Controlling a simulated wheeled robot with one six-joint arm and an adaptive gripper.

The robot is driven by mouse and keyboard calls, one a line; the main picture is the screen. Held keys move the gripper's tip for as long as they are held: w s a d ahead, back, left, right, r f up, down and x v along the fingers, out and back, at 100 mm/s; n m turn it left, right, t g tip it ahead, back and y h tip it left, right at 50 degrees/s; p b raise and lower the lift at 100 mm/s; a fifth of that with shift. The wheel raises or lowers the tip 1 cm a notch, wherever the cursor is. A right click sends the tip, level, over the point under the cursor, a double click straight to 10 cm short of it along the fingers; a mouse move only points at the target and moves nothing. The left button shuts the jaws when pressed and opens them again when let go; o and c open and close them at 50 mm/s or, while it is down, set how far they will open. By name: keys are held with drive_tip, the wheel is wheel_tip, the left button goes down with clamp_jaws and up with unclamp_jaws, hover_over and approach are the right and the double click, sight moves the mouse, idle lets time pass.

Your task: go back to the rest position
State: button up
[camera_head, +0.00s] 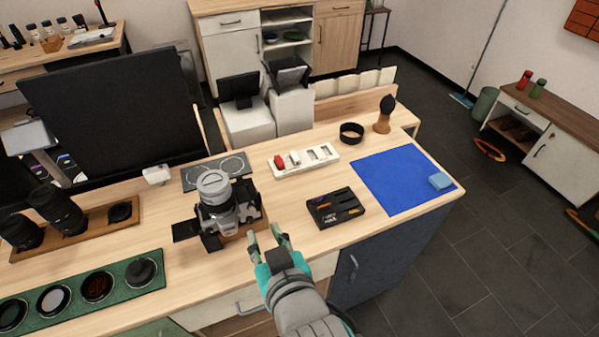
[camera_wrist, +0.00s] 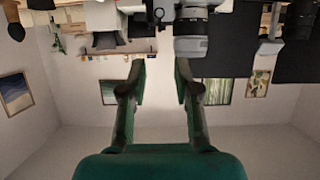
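My gripper (camera_head: 266,241) is at the front edge of the wooden table (camera_head: 330,232), just below and right of the camera in the head view. Its two fingers are spread apart with nothing between them. The wrist view also shows the open gripper (camera_wrist: 160,80), with the room upside down behind it. The silver and black camera (camera_head: 222,205) stands on the table on a small wooden base. Its lens (camera_wrist: 191,35) shows at the top of the wrist view, beyond the fingertips.
A black box (camera_head: 335,208), a white tray (camera_head: 303,159) with small red and white items, and a blue mat (camera_head: 392,180) with a light blue block (camera_head: 440,181) lie to the right. A green tray (camera_head: 75,303) and black lenses (camera_head: 58,212) are left.

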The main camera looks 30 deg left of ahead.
drive_tip(key=shift+f, duration=0.1)
drive_tip(key=s+d+f+m+t+h, duration=0.1)
drive_tip(key=d+f+m+t+h, duration=0.1)
drive_tip(key=d+f, duration=0.7)
drive_tip(key=s+d+f+m+t+h, duration=0.1)
drive_tip(key=d+f+m+t+h, duration=0.15)
drive_tip(key=d+f, duration=0.7)
drive_tip(key=s+d+r+m+h, duration=0.1)
drive_tip(key=s+d+m+h, duration=0.1)
drive_tip(key=s+d, duration=0.7)
drive_tip(key=s+d+r+m+t+h, duration=0.1)
drive_tip(key=s+d+r+m+h, duration=0.1)
drive_tip(key=s+d, duration=0.8)
drive_tip(key=shift+s+m+h, duration=0.4)
drive_tip(key=shift+m+h, duration=0.35)
drive_tip(key=shift+h, duration=0.1)
